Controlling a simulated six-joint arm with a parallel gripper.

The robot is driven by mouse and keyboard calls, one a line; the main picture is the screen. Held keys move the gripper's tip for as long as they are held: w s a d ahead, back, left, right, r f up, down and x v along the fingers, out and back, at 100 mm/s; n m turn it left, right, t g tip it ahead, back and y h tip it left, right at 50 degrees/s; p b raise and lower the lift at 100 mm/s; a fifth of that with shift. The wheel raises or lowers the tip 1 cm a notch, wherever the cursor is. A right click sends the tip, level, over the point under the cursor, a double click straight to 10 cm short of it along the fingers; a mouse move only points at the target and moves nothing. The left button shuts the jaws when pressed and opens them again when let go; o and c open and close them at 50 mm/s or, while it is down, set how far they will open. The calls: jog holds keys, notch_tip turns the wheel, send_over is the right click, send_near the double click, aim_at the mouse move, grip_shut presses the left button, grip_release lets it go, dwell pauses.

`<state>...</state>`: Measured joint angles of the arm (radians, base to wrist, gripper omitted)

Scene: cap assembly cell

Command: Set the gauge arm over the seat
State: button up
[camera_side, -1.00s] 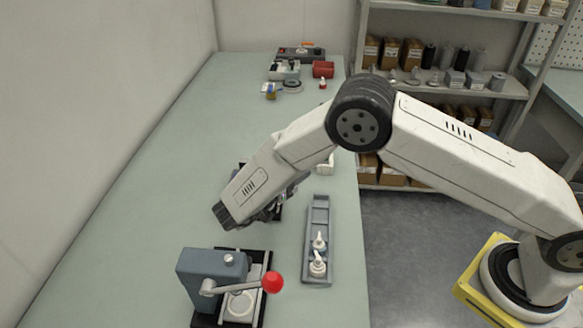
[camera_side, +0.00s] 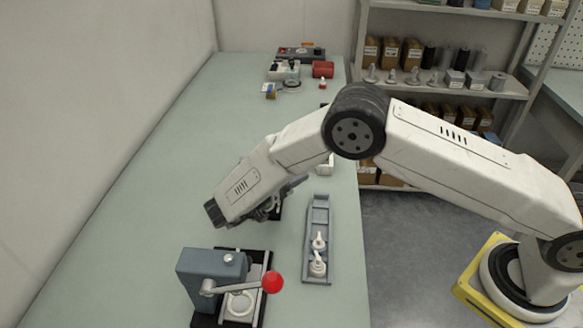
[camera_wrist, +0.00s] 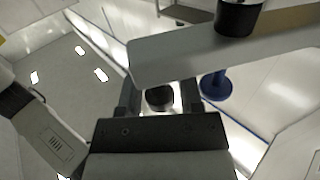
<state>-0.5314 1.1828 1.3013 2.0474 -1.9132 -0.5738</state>
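My gripper (camera_wrist: 160,97) shows in the wrist view with its two dark fingers apart. A dark round piece lies between them in the picture; I see no clear contact. In the side view my gripper hangs at the wrist's right, mostly hidden by my arm. A grey bar with a black knob, perhaps the gauge arm (camera_wrist: 175,58), crosses the wrist view above the fingers. The seat cannot be made out with certainty; a pale round seat-like piece (camera_side: 240,304) sits in the front press.
The blue-grey press (camera_side: 205,272) with its red-knobbed lever (camera_side: 272,282) stands at the front. A grey tray (camera_side: 318,215) holds two white nozzle caps (camera_side: 318,263) to the right. Small boxes and parts stand at the bench's far end. The left bench surface (camera_side: 130,190) is clear.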

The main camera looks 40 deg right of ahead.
jog(key=shift+a, duration=0.15)
jog(key=shift+a, duration=1.2)
jog(key=shift+w+a+r, duration=0.1)
jog(key=shift+a+r, duration=0.05)
jog(key=shift+r, duration=3.4)
